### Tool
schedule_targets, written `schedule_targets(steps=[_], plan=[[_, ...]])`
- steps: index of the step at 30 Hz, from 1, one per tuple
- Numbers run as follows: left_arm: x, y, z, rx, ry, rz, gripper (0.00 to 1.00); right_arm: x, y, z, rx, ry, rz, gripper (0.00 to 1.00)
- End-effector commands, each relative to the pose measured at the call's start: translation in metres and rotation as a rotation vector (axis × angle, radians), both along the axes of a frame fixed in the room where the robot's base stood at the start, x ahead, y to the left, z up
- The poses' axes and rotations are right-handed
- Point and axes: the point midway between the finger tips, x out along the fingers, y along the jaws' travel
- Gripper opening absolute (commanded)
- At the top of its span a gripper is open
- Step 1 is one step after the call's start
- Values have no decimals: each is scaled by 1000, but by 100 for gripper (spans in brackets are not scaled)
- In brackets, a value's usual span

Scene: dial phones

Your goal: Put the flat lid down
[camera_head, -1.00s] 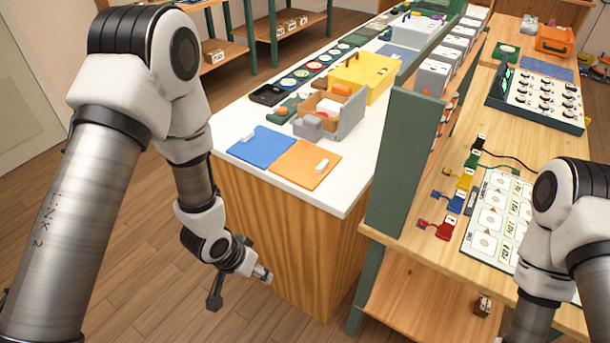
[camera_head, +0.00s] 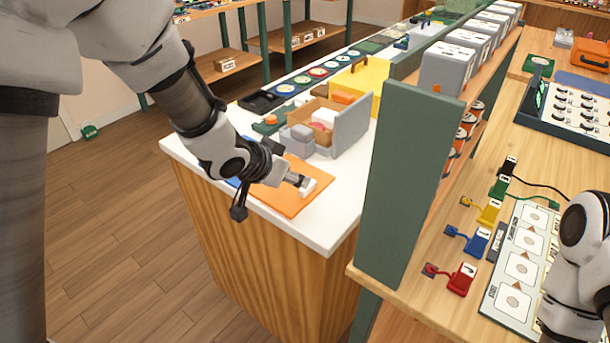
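I cannot pick out a flat lid for certain. The likeliest is a flat grey panel (camera_head: 351,121) standing upright along the right side of an open box (camera_head: 322,112) on the white counter. A small white block (camera_head: 316,187) lies on an orange mat (camera_head: 292,200). My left gripper (camera_head: 301,182) is low over that mat, its tip close beside or touching the block. Its fingers are seen nearly edge-on, so I cannot tell whether they are open or hold anything. My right arm comes in at the right edge, and its gripper is out of view.
A blue mat (camera_head: 236,182) is mostly hidden behind my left wrist. A yellow case (camera_head: 362,82) stands behind the box. A tall green panel (camera_head: 408,185) divides the counter from the wooden bench (camera_head: 455,225) with coloured clips. The counter's front corner is bare.

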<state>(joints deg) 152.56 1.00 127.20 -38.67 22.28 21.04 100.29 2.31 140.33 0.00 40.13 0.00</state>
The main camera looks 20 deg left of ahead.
Motion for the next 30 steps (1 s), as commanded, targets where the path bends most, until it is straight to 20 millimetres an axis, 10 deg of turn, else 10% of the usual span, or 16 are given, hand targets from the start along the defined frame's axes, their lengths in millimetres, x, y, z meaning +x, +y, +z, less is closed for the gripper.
schedule_targets(steps=[20, 24, 30], plan=[[45, -21, -55, 0, 2, 1, 46, -1, 0, -9, 0, 2, 0, 40], [45, -21, -55, 0, 2, 1, 3, -1, 0, -9, 0, 2, 0, 40], [44, -21, -55, 0, 2, 1, 0, -1, 0, -9, 0, 1, 0, 40]])
